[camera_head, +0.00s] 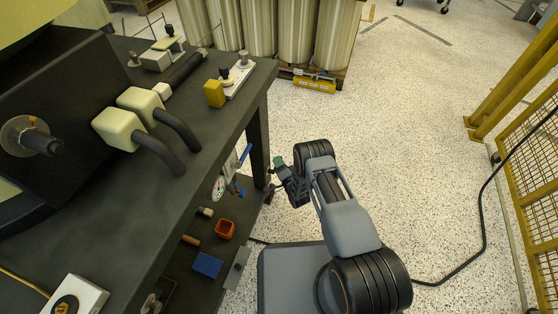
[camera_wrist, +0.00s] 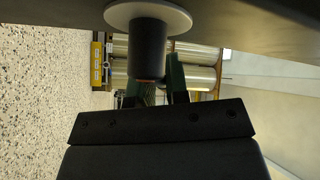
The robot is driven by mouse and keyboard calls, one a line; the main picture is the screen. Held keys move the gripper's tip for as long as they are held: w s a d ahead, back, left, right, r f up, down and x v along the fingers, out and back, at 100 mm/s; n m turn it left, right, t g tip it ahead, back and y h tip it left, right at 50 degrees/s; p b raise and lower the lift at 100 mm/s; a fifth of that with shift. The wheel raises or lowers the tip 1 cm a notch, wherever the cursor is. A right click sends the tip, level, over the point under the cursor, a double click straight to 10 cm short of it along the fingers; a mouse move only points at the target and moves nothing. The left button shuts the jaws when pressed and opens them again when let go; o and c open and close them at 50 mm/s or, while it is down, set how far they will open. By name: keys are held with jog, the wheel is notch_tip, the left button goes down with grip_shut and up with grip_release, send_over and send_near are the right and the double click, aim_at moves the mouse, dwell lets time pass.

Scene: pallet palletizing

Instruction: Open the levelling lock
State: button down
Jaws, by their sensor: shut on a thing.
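A black cylindrical knob (camera_wrist: 147,52) with a pale grey disc (camera_wrist: 148,17) at its base sticks out from a dark surface in the wrist view. I take it to be the levelling lock, but no label shows. My gripper (camera_wrist: 160,88) has green fingers at the knob's free end and is shut on it. The knob hides part of the fingers. In the head view my gripper (camera_head: 278,166) is beside the dark table leg, below the tabletop. The knob cannot be made out there.
The dark table (camera_head: 205,110) carries yellow and cream fittings. Large rolls (camera_head: 259,30) stand behind. A yellow fence (camera_head: 530,150) and a black cable are at right. Open floor lies between.

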jog(key=shift+d, duration=0.1)
jog(key=c, duration=1.1)
grip_release()
jog(key=shift+s, duration=0.1)
jog(key=p+v, duration=0.4)
jog(key=v, duration=0.9)
jog(key=shift+s+d, duration=0.1)
jog(key=shift+s, duration=0.25)
